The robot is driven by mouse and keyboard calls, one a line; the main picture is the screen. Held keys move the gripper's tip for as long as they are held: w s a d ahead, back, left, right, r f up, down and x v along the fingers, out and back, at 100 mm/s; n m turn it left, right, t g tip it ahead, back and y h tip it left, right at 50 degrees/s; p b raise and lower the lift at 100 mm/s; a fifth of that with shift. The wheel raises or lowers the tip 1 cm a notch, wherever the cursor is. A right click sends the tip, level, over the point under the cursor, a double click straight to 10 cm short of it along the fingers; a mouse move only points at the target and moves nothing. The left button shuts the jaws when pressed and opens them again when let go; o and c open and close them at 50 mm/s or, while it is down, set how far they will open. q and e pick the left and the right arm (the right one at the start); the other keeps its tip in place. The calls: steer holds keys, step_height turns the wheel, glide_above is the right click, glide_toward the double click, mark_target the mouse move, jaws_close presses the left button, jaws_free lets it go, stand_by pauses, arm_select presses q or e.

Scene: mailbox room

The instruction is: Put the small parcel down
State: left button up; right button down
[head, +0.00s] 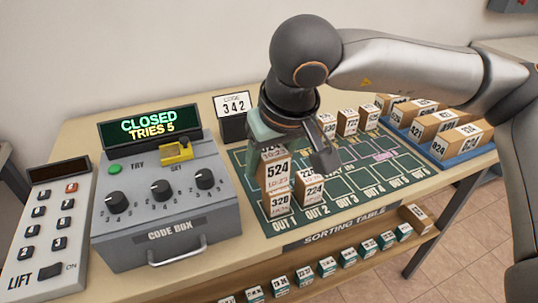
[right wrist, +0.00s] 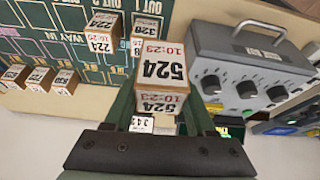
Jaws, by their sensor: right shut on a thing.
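The small parcel (head: 276,171), marked 524 and 10:23, is a tan box with white labels. My right gripper (head: 292,148) is shut on it, above the left side of the green sorting mat (head: 338,208). In the right wrist view the parcel (right wrist: 162,72) sits between the two fingers. My left gripper is not in view.
A 224 parcel (head: 312,190) stands close by in the OUT 2 column. The code box (head: 160,205), reading CLOSED, TRIES 5, stands to the left. More parcels stand behind, and several fill a blue tray (head: 465,152) at right. The mat's front right cells are free.

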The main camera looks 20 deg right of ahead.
steer(key=shift+s+r, duration=0.2)
steer(key=shift+s, duration=0.2)
steer(key=shift+s+d+p, duration=0.45)
steer(key=shift+p, duration=0.1)
steer(key=s+d+p, duration=0.4)
steer(key=s+d, duration=0.1)
steer(key=d, duration=0.3)
steer(key=shift+m, duration=0.4)
steer(key=w+d+f, duration=0.2)
steer(key=w, duration=0.1)
steer(key=w+d+f, duration=0.3)
steer(key=w, duration=0.1)
steer(key=w+d+f, duration=0.3)
steer(key=shift+w+d, duration=0.1)
steer(key=shift+w, duration=0.05)
steer(key=shift+w+d+f, duration=0.15)
steer(key=shift+w+f, duration=0.2)
steer(key=shift+f, duration=0.15)
steer(key=f, duration=0.3)
steer(key=shift+w+d+f, duration=0.2)
steer(key=shift+w+f, duration=0.1)
steer(key=shift+f, duration=0.1)
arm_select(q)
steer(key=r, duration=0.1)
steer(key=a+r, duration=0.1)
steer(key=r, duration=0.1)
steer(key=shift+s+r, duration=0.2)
